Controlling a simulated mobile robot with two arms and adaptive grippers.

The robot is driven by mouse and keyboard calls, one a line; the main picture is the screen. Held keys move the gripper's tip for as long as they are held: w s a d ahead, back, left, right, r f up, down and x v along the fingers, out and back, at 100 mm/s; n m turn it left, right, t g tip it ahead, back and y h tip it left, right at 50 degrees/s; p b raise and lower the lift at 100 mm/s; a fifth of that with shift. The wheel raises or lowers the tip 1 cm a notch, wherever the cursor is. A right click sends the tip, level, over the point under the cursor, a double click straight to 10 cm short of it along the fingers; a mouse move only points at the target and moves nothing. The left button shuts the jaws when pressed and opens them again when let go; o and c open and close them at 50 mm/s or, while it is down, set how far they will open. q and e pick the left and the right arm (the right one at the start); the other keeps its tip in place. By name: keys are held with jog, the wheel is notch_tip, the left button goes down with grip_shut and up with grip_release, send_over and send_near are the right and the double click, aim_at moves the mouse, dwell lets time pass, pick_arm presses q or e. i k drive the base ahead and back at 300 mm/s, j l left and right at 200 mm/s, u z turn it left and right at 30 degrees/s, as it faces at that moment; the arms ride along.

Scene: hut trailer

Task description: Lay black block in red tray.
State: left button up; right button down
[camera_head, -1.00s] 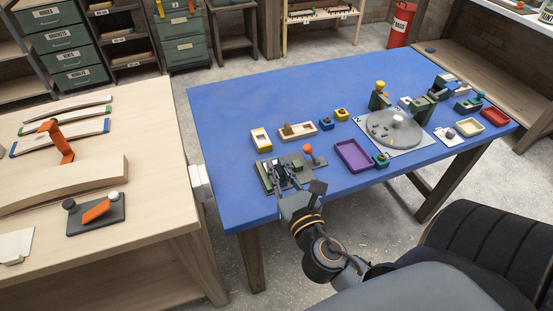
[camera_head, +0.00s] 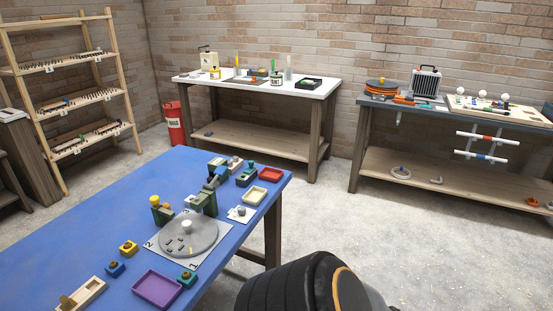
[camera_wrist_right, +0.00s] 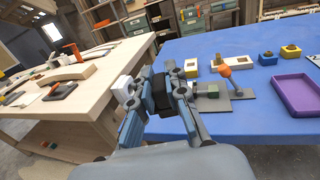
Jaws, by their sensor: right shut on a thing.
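The red tray (camera_head: 270,174) lies near the far right corner of the blue table in the head view and looks empty. In the right wrist view my right gripper (camera_wrist_right: 167,88) is shut on the black block (camera_wrist_right: 161,96), a dark piece between its fingers. The gripper is held near the left edge of the blue table, and its fingers partly hide the block. In the head view only a dark part of my arm shows at the bottom, not the gripper. My left gripper is in no view now.
On the blue table (camera_head: 120,215) stand a cream tray (camera_head: 254,195), a grey disc (camera_head: 188,236), green fixtures, a purple tray (camera_head: 157,288) and small blocks. A grey fixture with an orange knob (camera_wrist_right: 225,71) is beside the gripper. A wooden table (camera_wrist_right: 90,85) stands left.

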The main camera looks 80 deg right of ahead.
aim_at(271, 175)
jog(key=k+l, duration=0.1)
jog(key=l, duration=0.6)
jog(key=k+l, duration=0.1)
jog(key=l, duration=1.25)
jog(key=k+l, duration=0.15)
jog(key=l, duration=0.55)
jog(key=k+l, duration=0.1)
jog(key=l, duration=0.55)
jog(key=k+l, duration=0.1)
jog(key=l, duration=0.6)
